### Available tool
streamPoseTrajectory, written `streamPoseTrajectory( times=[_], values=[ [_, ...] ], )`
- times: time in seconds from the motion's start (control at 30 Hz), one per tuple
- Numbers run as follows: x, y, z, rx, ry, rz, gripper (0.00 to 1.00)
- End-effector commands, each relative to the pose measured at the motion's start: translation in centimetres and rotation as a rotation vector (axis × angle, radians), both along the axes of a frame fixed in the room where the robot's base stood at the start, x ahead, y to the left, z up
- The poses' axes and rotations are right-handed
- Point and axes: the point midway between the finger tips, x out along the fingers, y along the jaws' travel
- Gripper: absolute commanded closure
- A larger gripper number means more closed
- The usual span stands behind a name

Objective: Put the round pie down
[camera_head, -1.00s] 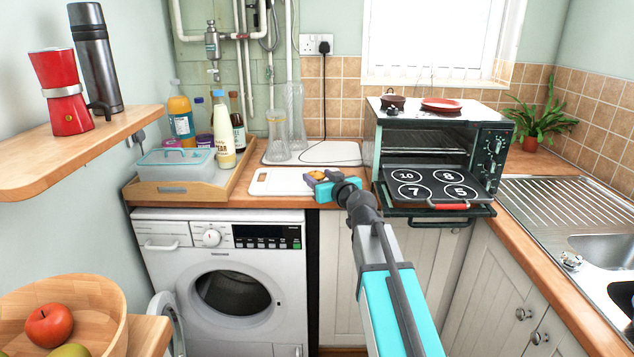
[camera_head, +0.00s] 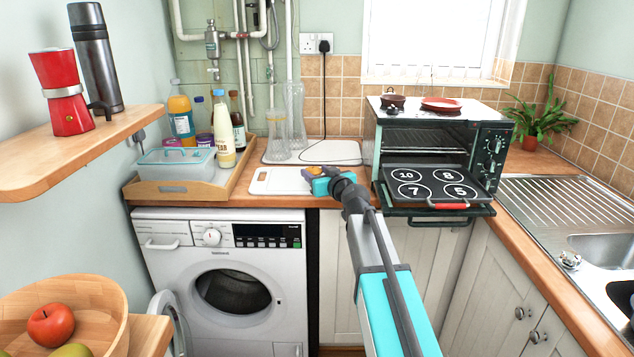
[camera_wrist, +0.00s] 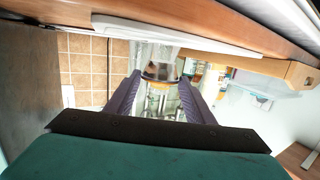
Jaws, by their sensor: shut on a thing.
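The round pie is a small golden-brown thing (camera_head: 315,169) at the end of my arm in the head view, mostly hidden by the jaws. My gripper (camera_head: 311,173) is shut on it, over the right end of a white cutting board (camera_head: 277,181) on the wooden counter. I cannot tell whether the pie touches the board or is held above it. In the wrist view the purple jaws of my gripper (camera_wrist: 160,88) stand either side of a brownish strip (camera_wrist: 160,73), which seems to be the pie's edge.
An open toaster oven (camera_head: 440,150) stands right of my gripper, its door lowered with a numbered tray. Tall glass vessels (camera_head: 297,118) stand behind on a white tray. A wooden tray (camera_head: 170,194) with a box and bottles is at left. The board's left part is clear.

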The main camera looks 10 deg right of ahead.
Motion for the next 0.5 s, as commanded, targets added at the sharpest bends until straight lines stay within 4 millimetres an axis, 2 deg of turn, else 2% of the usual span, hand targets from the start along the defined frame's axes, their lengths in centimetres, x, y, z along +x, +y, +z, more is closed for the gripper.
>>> streamPoseTrajectory(
  times=[0.23, 0.5],
  values=[
    [0.0, 0.0, -2.5, 0.001, 0.001, 0.0, 0.76],
    [0.0, 0.0, -3.0, 0.001, 0.0, -0.001, 0.76]
  ],
)
